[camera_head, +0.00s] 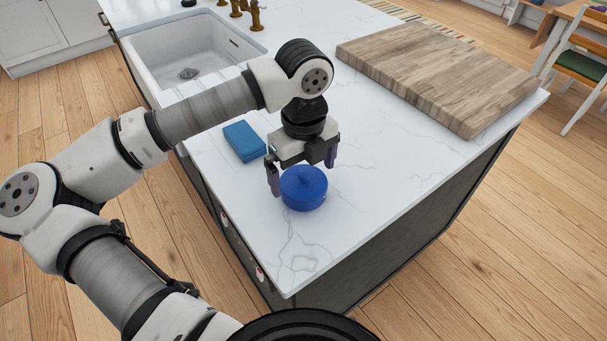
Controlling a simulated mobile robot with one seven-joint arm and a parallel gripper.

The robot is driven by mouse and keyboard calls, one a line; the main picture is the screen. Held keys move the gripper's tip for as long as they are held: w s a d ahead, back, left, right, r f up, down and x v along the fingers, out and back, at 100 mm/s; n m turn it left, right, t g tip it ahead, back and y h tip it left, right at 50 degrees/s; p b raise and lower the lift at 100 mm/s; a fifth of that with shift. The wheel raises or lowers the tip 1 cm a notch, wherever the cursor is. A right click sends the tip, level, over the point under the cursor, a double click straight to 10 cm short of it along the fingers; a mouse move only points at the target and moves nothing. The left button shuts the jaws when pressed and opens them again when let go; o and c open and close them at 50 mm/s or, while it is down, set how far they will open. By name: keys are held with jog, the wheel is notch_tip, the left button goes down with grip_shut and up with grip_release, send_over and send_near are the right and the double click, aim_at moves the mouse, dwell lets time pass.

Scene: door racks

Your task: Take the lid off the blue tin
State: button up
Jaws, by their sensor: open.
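The blue tin (303,198) is a round, dark blue tin standing upright on the white marble counter, near its front corner. Its lid (304,178) has a small knob on top and sits on the tin. My gripper (303,176) points down just above and behind the lid. Its jaws are open, one finger at the left side of the tin and the other at its right rear. I cannot tell whether either finger touches the lid.
A flat blue box (244,142) lies to the left of my gripper. A thick wooden board (440,75) covers the back right of the counter (400,185). A white sink (190,50) with brass taps (255,15) is at the back left. The counter right of the tin is clear.

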jog(key=shift+f, duration=0.25)
jog(key=c, duration=0.9)
